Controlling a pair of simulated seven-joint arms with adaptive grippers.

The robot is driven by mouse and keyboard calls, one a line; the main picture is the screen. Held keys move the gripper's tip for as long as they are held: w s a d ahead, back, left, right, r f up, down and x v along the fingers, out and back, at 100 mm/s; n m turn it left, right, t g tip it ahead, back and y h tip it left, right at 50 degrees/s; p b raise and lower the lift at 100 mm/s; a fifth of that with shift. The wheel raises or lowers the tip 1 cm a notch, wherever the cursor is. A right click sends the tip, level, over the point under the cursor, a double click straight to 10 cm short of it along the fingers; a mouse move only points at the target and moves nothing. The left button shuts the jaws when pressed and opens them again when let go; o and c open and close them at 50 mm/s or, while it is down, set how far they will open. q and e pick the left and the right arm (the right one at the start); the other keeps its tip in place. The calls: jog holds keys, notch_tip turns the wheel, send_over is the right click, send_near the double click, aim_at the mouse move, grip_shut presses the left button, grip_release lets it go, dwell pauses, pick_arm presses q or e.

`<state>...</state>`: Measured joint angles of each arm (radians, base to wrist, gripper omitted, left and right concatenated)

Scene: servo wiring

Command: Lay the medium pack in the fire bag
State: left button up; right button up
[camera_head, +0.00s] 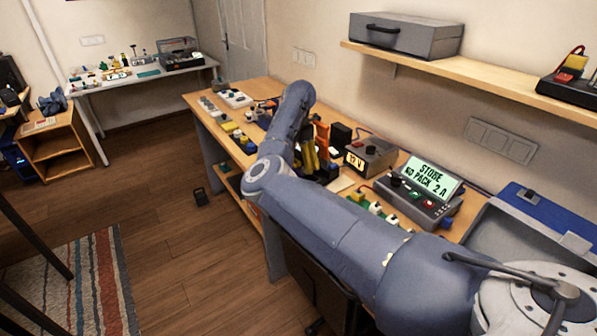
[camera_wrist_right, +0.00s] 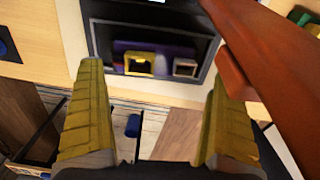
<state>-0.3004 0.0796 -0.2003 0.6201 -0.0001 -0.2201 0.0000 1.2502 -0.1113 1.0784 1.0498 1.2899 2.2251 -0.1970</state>
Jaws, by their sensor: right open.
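My right gripper (camera_head: 312,160) is low over the workbench in the head view, partly behind my own forearm. In the right wrist view its yellow fingers stand wide apart, with nothing held between them (camera_wrist_right: 155,76). I cannot tell whether any of these is the medium pack, or whether the recess is the fire bag. My left gripper is not in view.
A charger (camera_head: 428,190) on the bench reads "STORE NO PACK 2 A". An orange-brown bar (camera_wrist_right: 262,75) crosses the right of the wrist view. A grey case (camera_head: 405,37) is on the shelf above. Small parts crowd the bench.

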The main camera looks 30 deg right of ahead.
jog(key=shift+f, duration=1.1)
jog(key=c, duration=1.5)
jog(key=shift+c, duration=0.5)
jog(key=shift+r, duration=0.15)
